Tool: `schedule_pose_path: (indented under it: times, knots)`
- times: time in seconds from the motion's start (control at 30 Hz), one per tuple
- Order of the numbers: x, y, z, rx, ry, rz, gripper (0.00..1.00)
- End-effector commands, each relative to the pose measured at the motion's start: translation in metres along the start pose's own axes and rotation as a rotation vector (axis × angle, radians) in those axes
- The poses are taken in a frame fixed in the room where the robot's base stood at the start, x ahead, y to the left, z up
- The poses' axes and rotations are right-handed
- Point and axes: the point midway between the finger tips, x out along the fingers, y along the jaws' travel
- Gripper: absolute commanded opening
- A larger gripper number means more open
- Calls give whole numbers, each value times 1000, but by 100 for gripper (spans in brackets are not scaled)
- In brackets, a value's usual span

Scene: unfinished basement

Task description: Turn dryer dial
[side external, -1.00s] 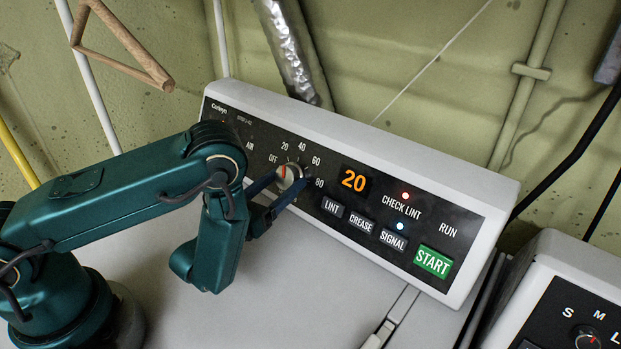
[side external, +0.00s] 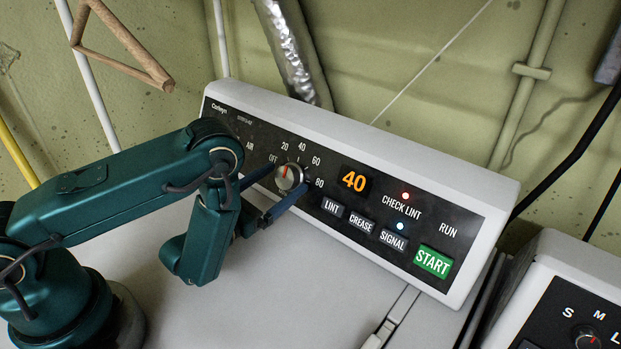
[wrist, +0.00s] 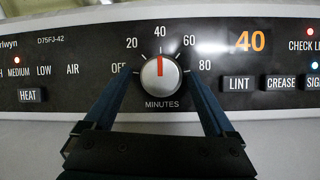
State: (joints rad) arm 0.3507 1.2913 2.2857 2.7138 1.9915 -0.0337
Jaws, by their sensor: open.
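The dryer dial (side external: 289,178) is a round silver knob with a red pointer line, set in the black control panel. In the wrist view the dial (wrist: 160,77) stands above the word MINUTES, its red line pointing nearly straight up, between 20 and 60. The display (wrist: 250,41) reads 40 in orange and also shows in the side view (side external: 354,180). My gripper (side external: 276,192) is open, with its two dark blue fingers on either side of the dial. In the wrist view the fingertips (wrist: 160,84) flank the dial; I cannot tell whether they touch it.
The white dryer console (side external: 400,150) has LINT, CREASE and SIGNAL buttons and a green START button (side external: 433,261) right of the dial. A red light glows by CHECK LINT. A second machine (side external: 575,300) stands at the lower right. The dryer top (side external: 320,290) below the panel is mostly clear.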

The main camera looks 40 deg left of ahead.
Motion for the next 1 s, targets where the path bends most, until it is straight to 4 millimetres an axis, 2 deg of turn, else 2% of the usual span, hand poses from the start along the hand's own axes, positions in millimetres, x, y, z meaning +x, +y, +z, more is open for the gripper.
schedule_pose_path:
  times: [0.23,0.43,0.6,0.77,1.0]
  knots:
    - [1,-3,1,-55,4,22,90]
    - [-1,-6,2,-234,23,106,90]
    - [-32,-9,0,-221,30,102,90]
    - [-53,-11,3,-218,25,99,90]
    - [-46,19,30,-275,-53,257,90]
